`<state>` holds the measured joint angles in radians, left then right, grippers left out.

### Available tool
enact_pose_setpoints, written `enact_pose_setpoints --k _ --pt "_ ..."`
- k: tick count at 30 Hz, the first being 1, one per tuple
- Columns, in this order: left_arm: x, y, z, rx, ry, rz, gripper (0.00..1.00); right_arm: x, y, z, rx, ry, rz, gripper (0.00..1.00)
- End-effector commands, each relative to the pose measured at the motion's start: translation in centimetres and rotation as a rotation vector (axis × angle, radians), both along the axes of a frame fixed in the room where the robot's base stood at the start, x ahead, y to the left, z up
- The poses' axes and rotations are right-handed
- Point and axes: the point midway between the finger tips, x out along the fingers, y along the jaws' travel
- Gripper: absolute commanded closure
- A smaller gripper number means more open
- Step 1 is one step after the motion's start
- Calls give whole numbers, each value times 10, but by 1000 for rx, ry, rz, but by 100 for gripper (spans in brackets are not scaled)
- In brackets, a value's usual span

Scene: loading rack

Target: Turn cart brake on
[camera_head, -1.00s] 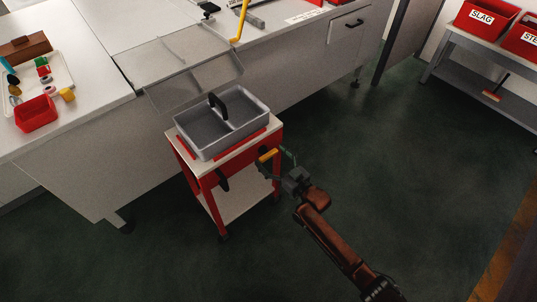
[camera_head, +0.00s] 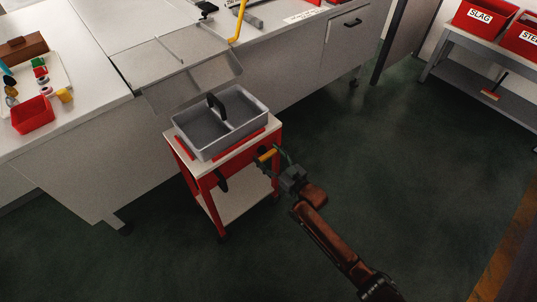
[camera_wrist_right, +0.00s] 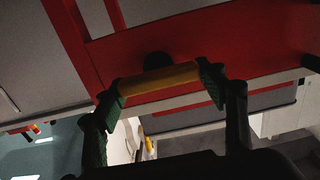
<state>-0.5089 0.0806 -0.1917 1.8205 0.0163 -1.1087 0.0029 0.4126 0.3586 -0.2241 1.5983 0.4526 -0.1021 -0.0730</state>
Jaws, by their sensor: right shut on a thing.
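The red cart (camera_head: 207,196) with a white top stands against the front of the bench. A yellow brake handle (camera_head: 267,155) sticks out from the red side of the cart. My right gripper (camera_head: 272,162) is at this handle. In the right wrist view the yellow handle (camera_wrist_right: 160,80) lies crosswise between the two green fingertips of my right gripper (camera_wrist_right: 166,82), which are closed on its ends. A dark round knob or mount shows just behind the handle, against the red panel. My left gripper is not in view.
A grey two-compartment tray (camera_head: 222,125) with a black handle sits on the cart top. The white bench (camera_head: 75,135) runs behind the cart and holds a red bin (camera_head: 32,114). A grey rack (camera_head: 458,72) with red bins stands at upper right. The dark floor at right is clear.

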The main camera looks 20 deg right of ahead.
Motion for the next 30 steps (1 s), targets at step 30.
enact_pose_setpoints --k 30 --pt "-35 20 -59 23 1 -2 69 -1 2 1 -480 -173 -2 60"
